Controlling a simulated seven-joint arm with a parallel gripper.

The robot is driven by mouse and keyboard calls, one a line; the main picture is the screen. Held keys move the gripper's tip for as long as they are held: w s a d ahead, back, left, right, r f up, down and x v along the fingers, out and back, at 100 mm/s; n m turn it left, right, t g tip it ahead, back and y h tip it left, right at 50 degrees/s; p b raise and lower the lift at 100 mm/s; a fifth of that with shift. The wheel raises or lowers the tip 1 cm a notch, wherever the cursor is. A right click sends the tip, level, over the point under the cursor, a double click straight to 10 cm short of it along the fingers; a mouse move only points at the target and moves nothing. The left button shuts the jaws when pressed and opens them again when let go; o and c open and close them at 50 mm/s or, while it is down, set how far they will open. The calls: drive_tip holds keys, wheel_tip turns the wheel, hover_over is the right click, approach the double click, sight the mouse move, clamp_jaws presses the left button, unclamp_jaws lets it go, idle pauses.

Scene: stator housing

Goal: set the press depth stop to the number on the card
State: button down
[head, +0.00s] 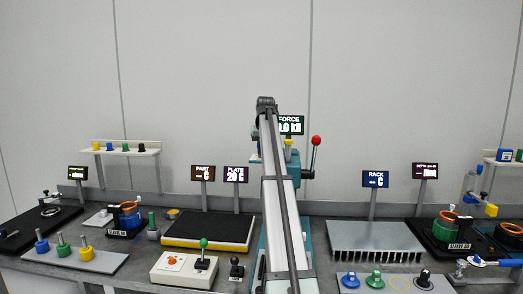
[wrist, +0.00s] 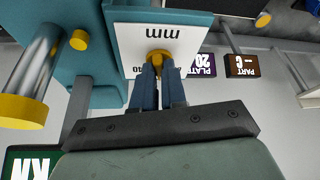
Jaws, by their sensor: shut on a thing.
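My gripper (wrist: 160,72) is shut on a small yellow knob (wrist: 159,57) in the wrist view. The knob sits at the edge of a white scale plate (wrist: 130,38) marked "mm", seen upside down, on the teal press. A "40" shows beside my fingers, which hide other marks, so the setting cannot be read. In the head view my arm hides most of the press (head: 306,160); its red-knobbed lever (head: 316,141) stands at the right. I cannot make out my gripper there. A small sign (head: 425,171) at the right is too blurred to read.
A green FORCE display (head: 290,125) is beside the press top. PART (head: 203,173), PLATE (head: 236,174) and RACK (head: 375,179) signs stand along the back. A control box (head: 183,268) and a finned rack (head: 375,240) flank my arm. A metal cylinder (wrist: 38,60) is near my gripper.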

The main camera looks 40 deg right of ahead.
drive_tip(key=n, duration=0.2)
drive_tip(key=n+y, duration=0.1)
drive_tip(key=n, duration=0.1)
drive_tip(key=n+y, duration=0.1)
drive_tip(key=n, duration=0.1)
drive_tip(key=shift+d+t, duration=0.3)
drive_tip(key=shift+n+y, duration=0.3)
drive_tip(key=shift+n, duration=0.1)
drive_tip(key=c, duration=1.2)
unclamp_jaws()
drive_tip(key=v, duration=1.3)
drive_tip(key=shift+s+r, duration=0.25)
drive_tip(key=shift+r, duration=0.1)
